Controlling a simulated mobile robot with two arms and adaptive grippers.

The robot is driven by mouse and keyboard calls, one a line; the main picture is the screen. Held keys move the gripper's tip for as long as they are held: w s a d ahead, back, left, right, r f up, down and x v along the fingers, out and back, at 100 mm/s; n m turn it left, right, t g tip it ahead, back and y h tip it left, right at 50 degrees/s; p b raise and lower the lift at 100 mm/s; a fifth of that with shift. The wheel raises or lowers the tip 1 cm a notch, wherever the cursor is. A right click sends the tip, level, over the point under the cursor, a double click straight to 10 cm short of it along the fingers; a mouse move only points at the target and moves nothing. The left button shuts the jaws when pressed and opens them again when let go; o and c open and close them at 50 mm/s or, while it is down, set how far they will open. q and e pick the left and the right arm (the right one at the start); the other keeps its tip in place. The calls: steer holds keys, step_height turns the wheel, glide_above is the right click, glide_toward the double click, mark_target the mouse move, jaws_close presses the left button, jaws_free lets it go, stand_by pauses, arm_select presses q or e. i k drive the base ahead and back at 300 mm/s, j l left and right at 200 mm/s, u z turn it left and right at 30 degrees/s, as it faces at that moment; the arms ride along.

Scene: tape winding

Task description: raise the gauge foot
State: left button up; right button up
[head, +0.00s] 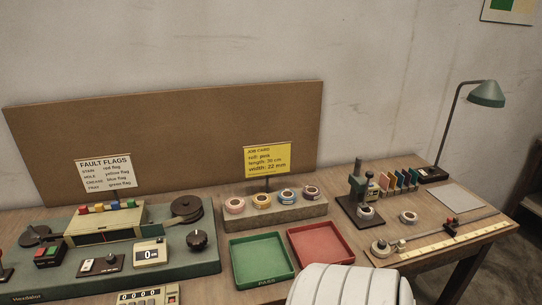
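The gauge (356,184), a small dark green stand on a dark base, stands on the right half of the table. A cream-coloured block (373,190) sits on its right side. A tape roll (366,213) is at the front of its base. The gauge foot is too small to make out, so I cannot tell whether it touches the roll. Neither of my grippers is in view.
A loose tape roll (408,217) lies right of the gauge, with several coloured upright cards (398,182) behind. A ruler board (440,240) lies in front right. Green (236,262) and red (345,254) trays lie left. A lamp (486,94) stands at the back right.

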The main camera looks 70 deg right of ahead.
mark_target(369, 174)
steer(key=z, duration=2.9)
